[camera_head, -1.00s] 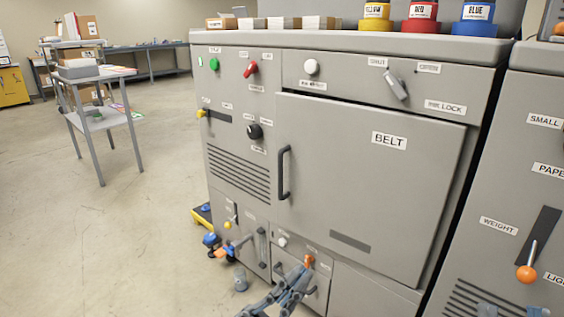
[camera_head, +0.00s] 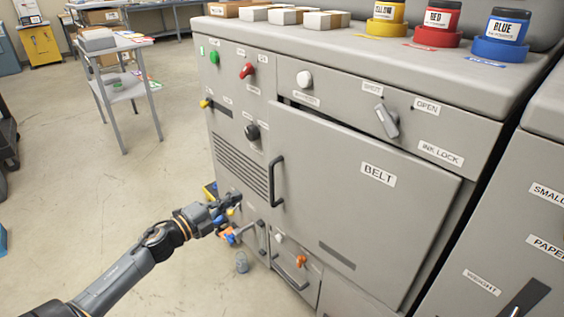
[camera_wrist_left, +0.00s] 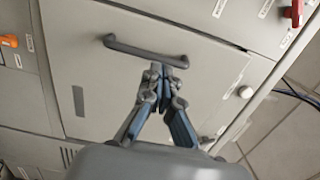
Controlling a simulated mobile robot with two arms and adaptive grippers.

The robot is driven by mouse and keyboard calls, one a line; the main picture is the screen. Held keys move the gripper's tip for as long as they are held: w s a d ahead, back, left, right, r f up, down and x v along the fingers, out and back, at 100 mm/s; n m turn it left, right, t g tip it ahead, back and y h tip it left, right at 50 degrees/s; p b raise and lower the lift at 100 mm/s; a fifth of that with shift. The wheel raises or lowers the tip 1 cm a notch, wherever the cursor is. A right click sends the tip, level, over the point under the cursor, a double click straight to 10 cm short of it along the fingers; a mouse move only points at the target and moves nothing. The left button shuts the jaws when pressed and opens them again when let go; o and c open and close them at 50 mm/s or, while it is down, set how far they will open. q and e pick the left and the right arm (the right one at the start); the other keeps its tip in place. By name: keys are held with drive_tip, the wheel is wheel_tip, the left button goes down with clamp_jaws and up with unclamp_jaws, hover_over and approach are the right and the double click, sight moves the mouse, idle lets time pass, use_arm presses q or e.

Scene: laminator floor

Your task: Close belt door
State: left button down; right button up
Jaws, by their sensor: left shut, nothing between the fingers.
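The belt door (camera_head: 375,215) is a large grey panel labelled BELT, with a dark bar handle (camera_head: 276,180) on its left side. A thin dark gap shows along the upper left of its top edge, so it looks slightly ajar. My left gripper (camera_head: 235,199) is left of the handle in the head view, on the near side of the machine. In the left wrist view its shut, empty fingers (camera_wrist_left: 168,68) point at the handle (camera_wrist_left: 145,51) and overlap its lower edge; I cannot tell if they touch. The door also fills much of that view (camera_wrist_left: 110,90). My right gripper is not in view.
Ink jars, including a blue one (camera_head: 502,35), stand on top of the machine. A grey ink-lock lever (camera_head: 387,121) and a white knob (camera_head: 304,79) are above the door. A small drawer front (camera_head: 297,288) is below. Open floor and a small table (camera_head: 118,60) lie to the left.

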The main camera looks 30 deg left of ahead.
use_arm(q)
drive_tip(key=b+x, duration=0.1)
drive_tip(key=x, duration=1.2)
drive_tip(key=shift+w+b, duration=0.25)
drive_tip(key=shift+b, duration=0.15)
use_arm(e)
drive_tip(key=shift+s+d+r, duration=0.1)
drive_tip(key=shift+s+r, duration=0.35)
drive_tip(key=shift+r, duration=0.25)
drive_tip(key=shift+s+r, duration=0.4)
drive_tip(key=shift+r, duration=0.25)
use_arm(q)
drive_tip(key=shift+a+r, duration=0.1)
